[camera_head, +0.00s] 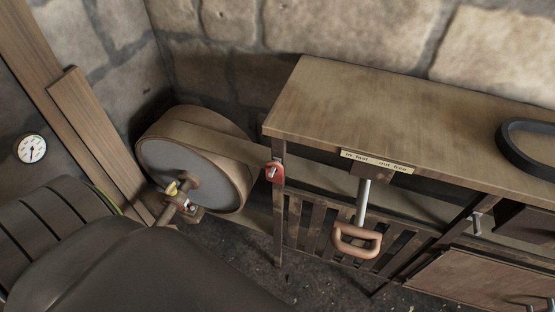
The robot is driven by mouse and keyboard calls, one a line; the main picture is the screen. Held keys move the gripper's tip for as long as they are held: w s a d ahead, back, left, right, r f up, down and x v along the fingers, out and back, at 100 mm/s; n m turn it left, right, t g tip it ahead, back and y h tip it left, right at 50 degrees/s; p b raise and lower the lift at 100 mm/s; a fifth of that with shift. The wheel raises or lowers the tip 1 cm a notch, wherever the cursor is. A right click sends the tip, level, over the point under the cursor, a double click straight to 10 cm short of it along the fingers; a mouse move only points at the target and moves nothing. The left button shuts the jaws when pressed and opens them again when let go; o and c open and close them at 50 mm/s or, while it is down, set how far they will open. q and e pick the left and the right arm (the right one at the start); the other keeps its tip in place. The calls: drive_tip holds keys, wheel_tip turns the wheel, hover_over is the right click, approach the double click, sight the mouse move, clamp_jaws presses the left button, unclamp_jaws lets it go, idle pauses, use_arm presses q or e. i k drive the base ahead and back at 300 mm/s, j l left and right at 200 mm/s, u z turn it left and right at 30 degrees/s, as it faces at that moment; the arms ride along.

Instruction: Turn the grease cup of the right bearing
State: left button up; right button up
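A small brass-yellow cup (172,188) sits on the shaft end in front of the large belt pulley (170,165); it looks like a grease cup. A bearing block (190,213) with a small red and white detail lies just below and right of it. I cannot tell whether this is the right bearing. No second grease cup is clearly visible. A large dark shape covers the lower left, close below the bearing, and hides what lies behind it. Neither of my grippers shows in this view.
A wooden bench (350,100) stands along the stone wall, with a black ring (530,155) on top. A labelled lever with a copper-coloured handle (357,240) hangs at its front, and a red fitting (274,171) is on its corner post. A slatted guard and belt run below.

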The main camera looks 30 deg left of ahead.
sight(171, 190)
drive_tip(key=u, duration=1.6)
